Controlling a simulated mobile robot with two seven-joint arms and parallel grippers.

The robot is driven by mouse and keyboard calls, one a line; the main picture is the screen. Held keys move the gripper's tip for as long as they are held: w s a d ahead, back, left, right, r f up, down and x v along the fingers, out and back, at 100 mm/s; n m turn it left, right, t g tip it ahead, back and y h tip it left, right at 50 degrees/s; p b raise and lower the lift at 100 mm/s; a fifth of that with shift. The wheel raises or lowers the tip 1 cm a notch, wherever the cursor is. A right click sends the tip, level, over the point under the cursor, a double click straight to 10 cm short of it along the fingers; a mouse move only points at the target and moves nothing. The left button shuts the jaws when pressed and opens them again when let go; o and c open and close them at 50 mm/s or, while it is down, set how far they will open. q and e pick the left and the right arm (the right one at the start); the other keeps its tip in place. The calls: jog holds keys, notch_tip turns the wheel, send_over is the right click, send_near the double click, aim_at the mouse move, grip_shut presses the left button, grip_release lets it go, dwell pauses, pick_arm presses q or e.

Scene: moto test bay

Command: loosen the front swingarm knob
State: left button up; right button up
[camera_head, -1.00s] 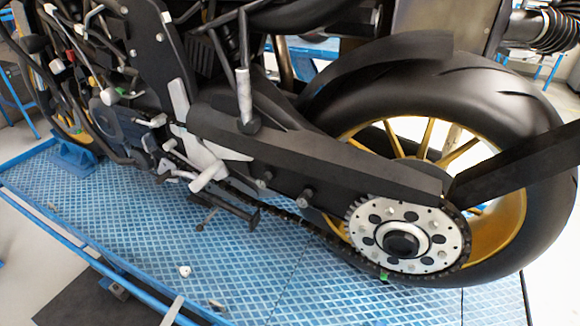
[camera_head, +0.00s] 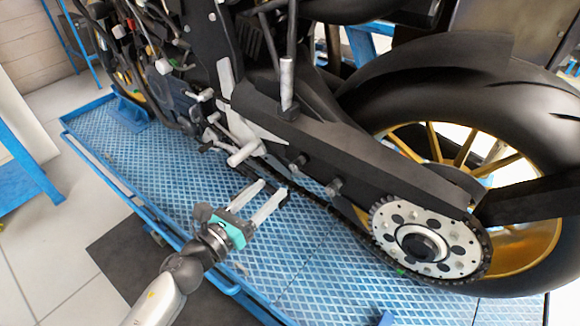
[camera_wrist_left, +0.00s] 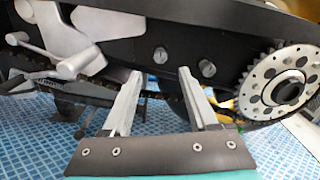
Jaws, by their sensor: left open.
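The rear knob (camera_wrist_left: 207,68) lies right of the fingers there. My right gripper is not in view.
The silver sprocket (camera_head: 425,240) and chain lie behind and below the knobs. The silver footpeg (camera_head: 243,154) juts out ahead of the front knob. The blue platform (camera_head: 290,255) is mostly bare beneath, with a raised rail (camera_head: 118,184) along its near side.

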aim_at(293, 168)
pick_arm(q)
jog(key=x, duration=0.8)
jog(key=shift+w+d, duration=0.1)
jog(key=shift+d, duration=0.05)
grip_shut()
dwell(0.3)
